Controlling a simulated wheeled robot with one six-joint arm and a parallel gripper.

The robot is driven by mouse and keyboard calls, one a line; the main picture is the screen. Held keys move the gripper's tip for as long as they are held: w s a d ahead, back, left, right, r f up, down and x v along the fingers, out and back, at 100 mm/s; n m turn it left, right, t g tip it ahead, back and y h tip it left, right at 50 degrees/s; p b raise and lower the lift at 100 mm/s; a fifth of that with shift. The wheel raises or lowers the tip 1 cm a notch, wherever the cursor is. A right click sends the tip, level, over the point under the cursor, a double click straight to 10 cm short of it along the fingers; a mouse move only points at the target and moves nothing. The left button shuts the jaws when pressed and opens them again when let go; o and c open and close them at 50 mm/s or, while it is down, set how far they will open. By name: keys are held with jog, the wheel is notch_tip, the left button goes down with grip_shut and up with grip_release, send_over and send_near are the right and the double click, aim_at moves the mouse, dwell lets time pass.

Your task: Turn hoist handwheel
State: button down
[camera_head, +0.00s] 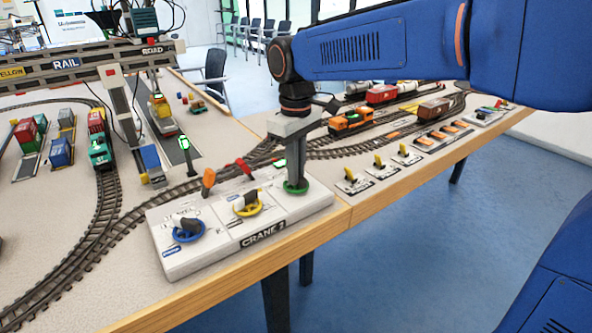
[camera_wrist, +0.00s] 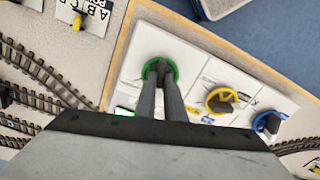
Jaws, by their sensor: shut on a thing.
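The white control box marked CRANE 2 (camera_head: 318,200) stands at the table's front edge. It carries a green handwheel (camera_head: 295,188), a yellow handwheel (camera_head: 249,208) and a blue handwheel (camera_head: 188,231). My gripper (camera_head: 295,180) points down at the green handwheel, at the box's right end. In the wrist view, my gripper (camera_wrist: 161,70) has its fingers close together over the green handwheel's (camera_wrist: 146,61) middle, shut on its dark grip, which the fingers mostly hide. The yellow handwheel (camera_wrist: 220,100) and blue handwheel (camera_wrist: 268,122) show beside it, untouched.
Orange and red levers (camera_head: 209,179) stand behind the handwheels. A grey gantry crane beam (camera_head: 90,65) spans the upper left. Model tracks and an orange locomotive (camera_head: 351,122) lie behind my gripper. Small yellow switches (camera_head: 378,163) line the front edge at right.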

jog(key=m, duration=0.6)
jog(key=shift+m, duration=0.3)
jog(key=shift+r, duration=0.1)
dwell(0.4)
jog(key=c, duration=1.8)
grip_release()
jog(key=shift+c, duration=0.2)
notch_tip(320, 180, up, 17)
jog(key=shift+r, duration=0.15)
